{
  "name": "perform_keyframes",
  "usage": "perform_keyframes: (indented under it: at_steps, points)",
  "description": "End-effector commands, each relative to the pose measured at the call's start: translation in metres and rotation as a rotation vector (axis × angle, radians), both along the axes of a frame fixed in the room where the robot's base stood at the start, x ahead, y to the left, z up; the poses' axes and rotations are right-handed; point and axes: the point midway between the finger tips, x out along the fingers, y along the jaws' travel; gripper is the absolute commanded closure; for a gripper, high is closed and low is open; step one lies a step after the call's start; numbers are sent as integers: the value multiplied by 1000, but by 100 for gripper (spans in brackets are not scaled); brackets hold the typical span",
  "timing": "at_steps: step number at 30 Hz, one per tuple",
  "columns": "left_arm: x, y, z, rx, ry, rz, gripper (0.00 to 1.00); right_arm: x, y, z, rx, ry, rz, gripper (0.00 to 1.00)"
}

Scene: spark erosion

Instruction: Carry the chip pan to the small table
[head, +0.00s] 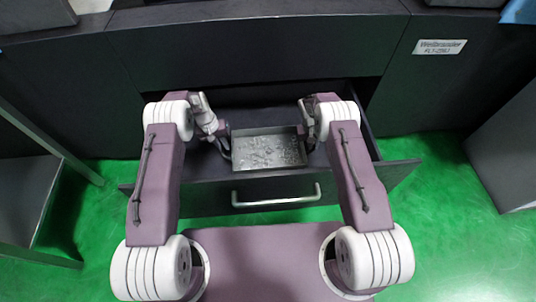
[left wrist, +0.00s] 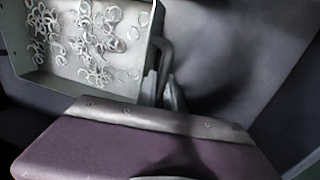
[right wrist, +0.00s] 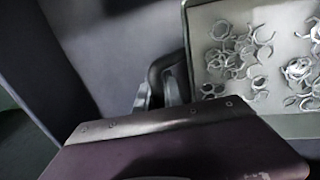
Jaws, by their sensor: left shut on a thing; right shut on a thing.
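The chip pan (head: 268,165) is a grey metal tray with curled metal chips in it. It is at the open drawer of the dark machine in the head view. My left gripper (head: 224,145) is at the pan's left end, and my right gripper (head: 309,140) is at its right end. In the left wrist view the left jaws (left wrist: 168,92) are shut on a dark handle at the pan's side (left wrist: 152,40). In the right wrist view the right jaws (right wrist: 158,92) are shut on the other handle, beside the pan's wall (right wrist: 188,50). The small table is not clearly identifiable.
The open drawer (head: 205,200) has a bar handle (head: 277,198) on its front, close to my base. A grey metal frame with a shelf (head: 25,195) stands at the left. A grey box-like cabinet (head: 510,150) stands at the right. Green floor (head: 440,220) shows between them.

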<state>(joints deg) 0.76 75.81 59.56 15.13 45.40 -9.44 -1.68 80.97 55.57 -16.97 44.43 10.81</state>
Motion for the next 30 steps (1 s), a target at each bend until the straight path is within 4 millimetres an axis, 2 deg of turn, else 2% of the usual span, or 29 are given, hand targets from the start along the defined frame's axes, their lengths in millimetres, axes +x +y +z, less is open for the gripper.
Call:
perform_keyframes:
  at_steps: [19, 30]
  points:
    - [1, 0, 6, 0, -4, 1, 100, 2, 0, 6, 0, -4, 1, 100]
    - [1, 0, 44, 0, -4, 1, 100, 2, 0, 44, -1, -4, 1, 100]
